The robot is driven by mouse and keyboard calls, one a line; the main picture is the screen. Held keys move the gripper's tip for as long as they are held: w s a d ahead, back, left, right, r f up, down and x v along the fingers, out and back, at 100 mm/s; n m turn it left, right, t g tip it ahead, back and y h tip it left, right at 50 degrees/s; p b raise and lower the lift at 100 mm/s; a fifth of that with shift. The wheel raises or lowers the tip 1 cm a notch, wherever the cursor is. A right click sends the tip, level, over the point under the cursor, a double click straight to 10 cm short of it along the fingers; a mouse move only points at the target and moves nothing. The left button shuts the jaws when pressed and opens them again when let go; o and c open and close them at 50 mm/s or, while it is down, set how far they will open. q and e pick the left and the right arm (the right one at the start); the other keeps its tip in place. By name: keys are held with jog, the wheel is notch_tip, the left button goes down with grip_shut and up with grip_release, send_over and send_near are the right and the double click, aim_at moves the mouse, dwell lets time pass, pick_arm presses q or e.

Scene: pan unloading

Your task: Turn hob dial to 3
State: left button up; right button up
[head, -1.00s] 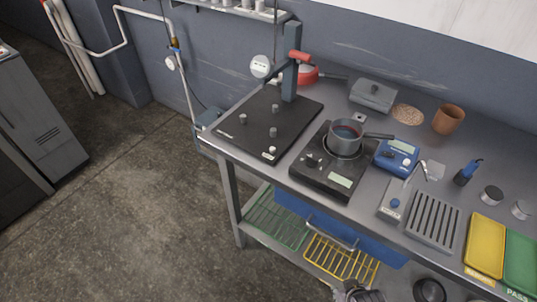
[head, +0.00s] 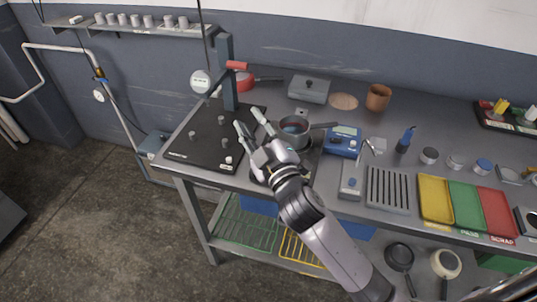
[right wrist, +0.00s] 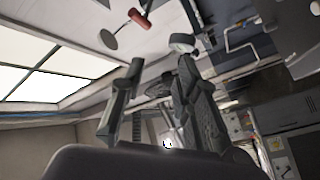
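The black hob (head: 314,153) stands on the metal bench, with a grey pan (head: 295,138) of reddish liquid on it. My right arm covers most of the hob's front in the head view, so its dial and display are hidden and the setting cannot be read. My right gripper (head: 249,120) is open and empty, its fingers pointing up-left in the picture over the area between the hob and the black board. In the right wrist view, the spread fingers (right wrist: 160,72) have nothing between them. My left gripper is not in view.
A black board (head: 190,145) with small knobs and an upright post (head: 228,75) stands left of the hob. A blue meter (head: 343,142) and a grey device (head: 351,180) are at its right. Yellow (head: 435,198), green and red trays lie farther right.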

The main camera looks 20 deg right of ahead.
jog(key=a+r+n+g+y, duration=0.3)
jog(key=a+r+n+y, duration=0.95)
jog(key=n+y, duration=0.35)
jog(key=s+a+f+n+g, duration=0.2)
jog(key=a+n+g, duration=0.2)
jog(key=n+g, duration=0.35)
jog(key=s+a+f+n+g, duration=0.2)
jog(key=a+n+g, duration=0.35)
jog(key=n, duration=0.25)
jog(key=w+d+f+n+g+h, duration=0.4)
jog(key=d+f+n+h, duration=0.2)
jog(key=d+f+h, duration=0.4)
jog(key=w+d+r+m+h, duration=0.1)
jog(key=w+d+r+h, duration=0.1)
jog(key=d+h, duration=0.45)
jog(key=w+d+r+h, duration=0.1)
jog(key=d+r+h, duration=0.15)
jog(key=d, duration=0.75)
jog(key=shift+t, duration=0.3)
notch_tip(320, 180, down, 18)
jog(key=p, duration=0.4)
jog(key=shift+w+d+r, duration=0.1)
jog(key=shift+d+r, duration=0.05)
jog(key=shift+r, duration=0.1)
